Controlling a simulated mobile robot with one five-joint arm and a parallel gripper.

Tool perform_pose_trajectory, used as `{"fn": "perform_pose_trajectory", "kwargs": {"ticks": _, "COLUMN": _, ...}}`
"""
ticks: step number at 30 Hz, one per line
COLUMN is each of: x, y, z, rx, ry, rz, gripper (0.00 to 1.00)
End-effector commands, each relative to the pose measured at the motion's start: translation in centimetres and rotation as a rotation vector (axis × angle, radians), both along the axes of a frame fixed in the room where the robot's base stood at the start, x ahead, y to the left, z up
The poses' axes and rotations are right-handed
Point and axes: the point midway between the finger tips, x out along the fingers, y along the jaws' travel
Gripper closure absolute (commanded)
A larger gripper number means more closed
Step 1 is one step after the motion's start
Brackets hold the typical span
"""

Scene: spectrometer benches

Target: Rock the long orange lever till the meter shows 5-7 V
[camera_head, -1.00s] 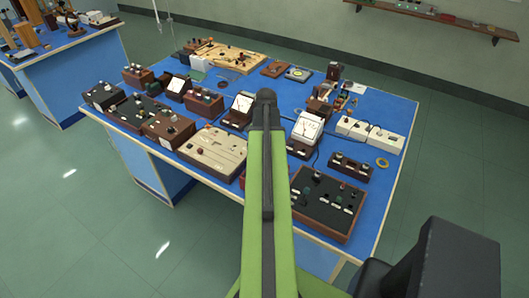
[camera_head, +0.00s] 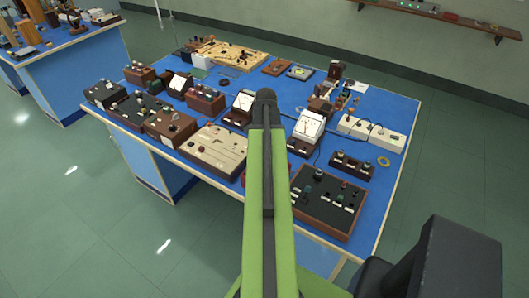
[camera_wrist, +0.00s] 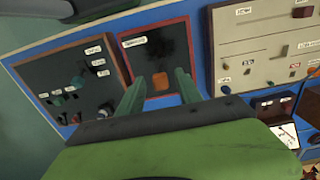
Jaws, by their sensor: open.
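The orange lever (camera_wrist: 160,81) stands on a dark panel with a reddish-brown frame (camera_wrist: 122,67) in the wrist view. My gripper (camera_wrist: 159,76) is open, with one green finger on each side of the lever. I cannot tell whether either finger touches it. In the head view my arm hides most of this panel and the lever. Two meters with white dials show behind it, a left one (camera_head: 243,103) and a right one (camera_head: 309,125). The left one also shows partly in the wrist view (camera_wrist: 285,134). Their readings are too small to tell.
A black control board (camera_head: 327,203) and a beige board (camera_head: 213,150) flank the lever panel closely. Several other instruments crowd the blue table (camera_head: 388,103). A small brown box with knobs (camera_head: 351,165) stands behind the black board. The floor around is clear.

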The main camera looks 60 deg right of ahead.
Motion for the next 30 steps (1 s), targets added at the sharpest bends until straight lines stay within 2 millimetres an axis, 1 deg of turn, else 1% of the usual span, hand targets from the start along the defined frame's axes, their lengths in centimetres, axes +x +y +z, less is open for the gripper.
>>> {"fn": "perform_pose_trajectory", "kwargs": {"ticks": 5, "x": 0.0, "y": 0.0, "z": 0.8, "rx": -0.001, "ry": 0.000, "rz": 0.000, "gripper": 0.58}}
{"fn": "perform_pose_trajectory", "kwargs": {"ticks": 8, "x": 0.0, "y": 0.0, "z": 2.0, "rx": -0.001, "ry": 0.000, "rz": 0.000, "gripper": 0.58}}
{"fn": "perform_pose_trajectory", "kwargs": {"ticks": 11, "x": 0.0, "y": 0.0, "z": 3.9, "rx": -0.001, "ry": 0.000, "rz": 0.000, "gripper": 0.58}}
{"fn": "perform_pose_trajectory", "kwargs": {"ticks": 24, "x": 0.0, "y": 0.0, "z": 13.9, "rx": 0.000, "ry": 0.000, "rz": 0.000, "gripper": 0.58}}
{"fn": "perform_pose_trajectory", "kwargs": {"ticks": 27, "x": 0.0, "y": 0.0, "z": 16.0, "rx": 0.000, "ry": 0.000, "rz": 0.000, "gripper": 0.58}}
{"fn": "perform_pose_trajectory", "kwargs": {"ticks": 30, "x": 0.0, "y": -0.1, "z": 17.2, "rx": 0.000, "ry": 0.000, "rz": 0.000, "gripper": 0.58}}
